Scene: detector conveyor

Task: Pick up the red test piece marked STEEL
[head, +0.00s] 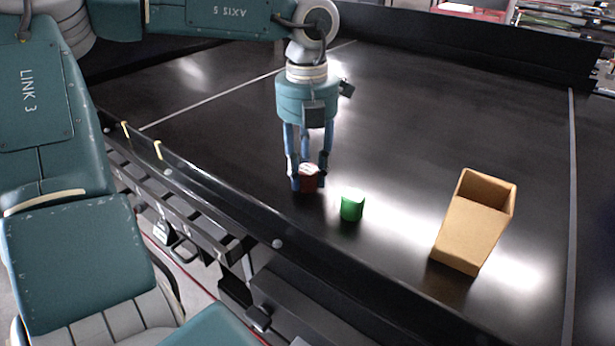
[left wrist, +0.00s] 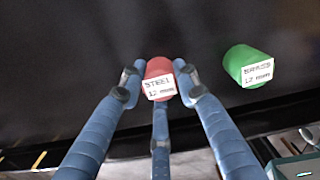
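The red test piece (head: 308,183) is a short cylinder on the black conveyor belt, between the fingertips of my left gripper (head: 308,178). In the left wrist view the red piece (left wrist: 155,67) carries a white label reading STEEL 12 mm. The fingers of my left gripper (left wrist: 160,80) close in around it, with a tip against each side and the third finger at the label's lower edge. No clear gap shows. The fingers hide part of its sides. It looks upright, and I see no clear lift off the belt. My right gripper is not in view.
A green piece (head: 352,206) stands close by to the right; in the left wrist view its label (left wrist: 257,72) seems to read BRASS 12 mm. An open tan box (head: 462,236) stands farther right. A raised rail (head: 220,212) edges the belt's near side. The belt behind is clear.

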